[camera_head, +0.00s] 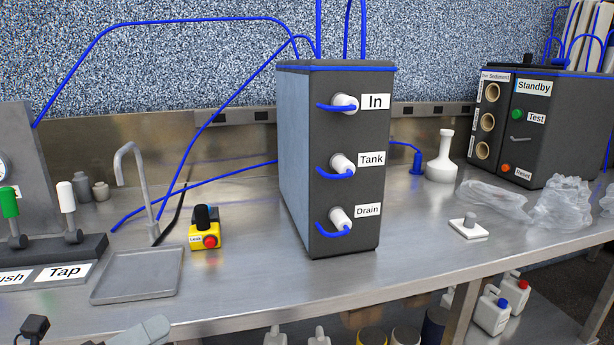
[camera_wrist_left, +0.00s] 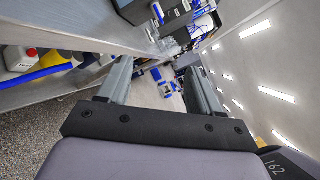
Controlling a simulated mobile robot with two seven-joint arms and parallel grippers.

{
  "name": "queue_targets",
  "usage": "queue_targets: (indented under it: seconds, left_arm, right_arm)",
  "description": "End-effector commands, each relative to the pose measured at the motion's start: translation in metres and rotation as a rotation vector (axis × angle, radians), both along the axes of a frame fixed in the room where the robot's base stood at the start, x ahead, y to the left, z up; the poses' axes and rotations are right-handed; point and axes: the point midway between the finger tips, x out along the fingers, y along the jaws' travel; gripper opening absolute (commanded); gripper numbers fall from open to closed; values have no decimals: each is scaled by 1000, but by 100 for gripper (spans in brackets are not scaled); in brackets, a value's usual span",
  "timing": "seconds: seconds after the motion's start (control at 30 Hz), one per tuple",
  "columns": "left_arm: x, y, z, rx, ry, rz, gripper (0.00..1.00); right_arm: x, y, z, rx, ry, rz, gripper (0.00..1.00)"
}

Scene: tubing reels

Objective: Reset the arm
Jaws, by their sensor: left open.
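My left gripper (camera_wrist_left: 157,75) is open in the left wrist view, its two fingers apart with nothing between them. Past the fingers are the bench edge, the floor and blue-and-white items. In the head view, only a grey piece and a dark piece of my left arm and gripper show at the bottom left edge, in front of the bench (camera_head: 250,285). They are apart from the tray and the box. Most of the arm is out of frame. My right gripper is not seen.
A grey tray (camera_head: 137,276) lies under a tap spout. A yellow box with a red button (camera_head: 211,241) stands beside the dark In/Tank/Drain unit (camera_head: 300,230). Blue tubes arch overhead. A Standby cabinet (camera_head: 530,150) and clear plastic bags are at right. Jugs (camera_head: 490,312) stand below the bench.

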Motion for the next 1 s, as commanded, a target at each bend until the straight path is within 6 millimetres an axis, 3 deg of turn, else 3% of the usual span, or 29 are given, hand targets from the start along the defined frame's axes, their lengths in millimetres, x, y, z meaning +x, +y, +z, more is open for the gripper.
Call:
queue_targets:
  seconds: [0.17,0.27,0.47,0.6,0.7,0.8,1.0]
  left_arm:
    - [-1,8,-26,-488,235,104,64]
    - [-1,20,-54,-741,387,199,64]
    - [-17,36,-141,-1204,744,450,64]
    - [-50,30,-214,-1476,1021,655,64]
    - [-79,18,-257,-1618,1199,786,64]
    - [-104,4,-286,-1711,1336,883,64]
    - [-126,-9,-306,-1784,1451,961,64]
  right_arm:
    - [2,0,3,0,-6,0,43]
    - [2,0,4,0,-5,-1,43]
    - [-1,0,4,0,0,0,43]
    - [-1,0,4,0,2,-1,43]
    - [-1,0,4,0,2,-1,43]
    - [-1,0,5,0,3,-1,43]
    - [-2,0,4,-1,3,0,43]
